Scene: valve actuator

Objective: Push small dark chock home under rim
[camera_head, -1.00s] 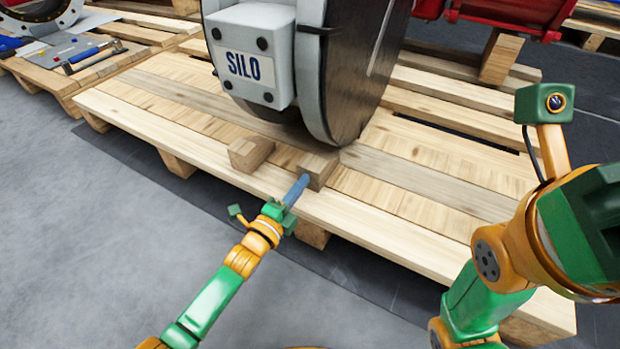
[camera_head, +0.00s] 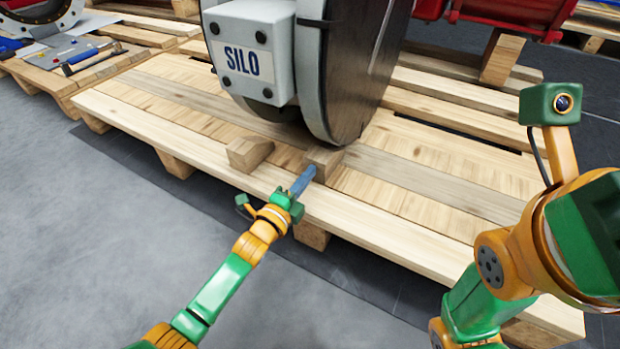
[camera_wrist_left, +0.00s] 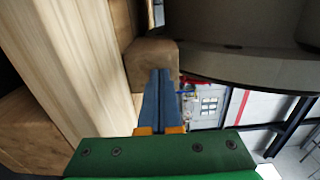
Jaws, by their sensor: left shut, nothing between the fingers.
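The small dark chock (camera_head: 325,161) is a brown wooden block on the pallet, close against the lower rim of the big round valve body (camera_head: 350,75). Whether it touches the rim I cannot tell. My left gripper (camera_head: 308,173) is shut and empty, its blue fingers pointing at the chock's near face. In the left wrist view the fingertips (camera_wrist_left: 160,72) meet or nearly meet the chock (camera_wrist_left: 150,54), under the dark curved rim (camera_wrist_left: 230,50). My right arm stands at the right; its fingers are out of view.
A second, lighter wooden chock (camera_head: 249,153) sits to the left on the pallet (camera_head: 440,225). A grey box marked SILO (camera_head: 250,60) hangs above it. Bare planks lie to the right. A neighbouring pallet with tools (camera_head: 90,55) is at the upper left.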

